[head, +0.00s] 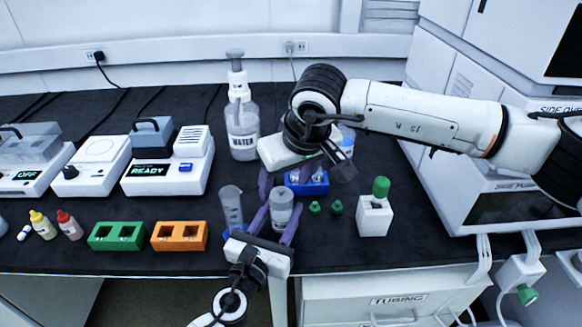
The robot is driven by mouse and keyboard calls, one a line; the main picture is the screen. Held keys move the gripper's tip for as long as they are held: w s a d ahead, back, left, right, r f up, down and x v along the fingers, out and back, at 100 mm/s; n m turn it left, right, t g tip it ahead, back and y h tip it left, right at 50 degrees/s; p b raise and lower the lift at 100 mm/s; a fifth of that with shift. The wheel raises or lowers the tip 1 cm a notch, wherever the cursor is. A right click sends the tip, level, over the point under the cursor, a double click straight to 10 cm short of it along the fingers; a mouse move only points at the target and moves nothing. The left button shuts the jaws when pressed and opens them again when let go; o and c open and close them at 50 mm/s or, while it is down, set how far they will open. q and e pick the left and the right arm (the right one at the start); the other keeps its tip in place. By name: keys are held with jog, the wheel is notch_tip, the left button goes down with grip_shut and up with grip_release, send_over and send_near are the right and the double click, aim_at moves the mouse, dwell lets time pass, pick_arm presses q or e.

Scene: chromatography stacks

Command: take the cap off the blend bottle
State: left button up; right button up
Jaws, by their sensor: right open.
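A pale, translucent bottle (281,212) with a grey-white top stands near the front edge of the bench. It seems to be the blend bottle, but I cannot read its label. My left gripper (279,216), coming from below, has its purple fingers on both sides of this bottle and appears shut on it. My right gripper (287,180) is open and points down just above and behind the bottle, with its fingers apart. The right gripper's body and fingers hide part of the area behind the bottle, so the cap's outline is unclear.
A clear cylinder (231,208) stands close left of the bottle. A blue rack (309,187), two small green pieces (325,207) and a white block with a green top (375,217) are to the right. A WATER bottle (243,140) stands behind. Orange (180,237) and green racks (116,237) are left.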

aim_at(282, 191)
jog(key=shift+x, duration=2.25)
jog(key=c, duration=1.2)
jog(key=shift+r, duration=0.1)
jog(key=shift+r, duration=0.1)
jog(key=shift+r, duration=1)
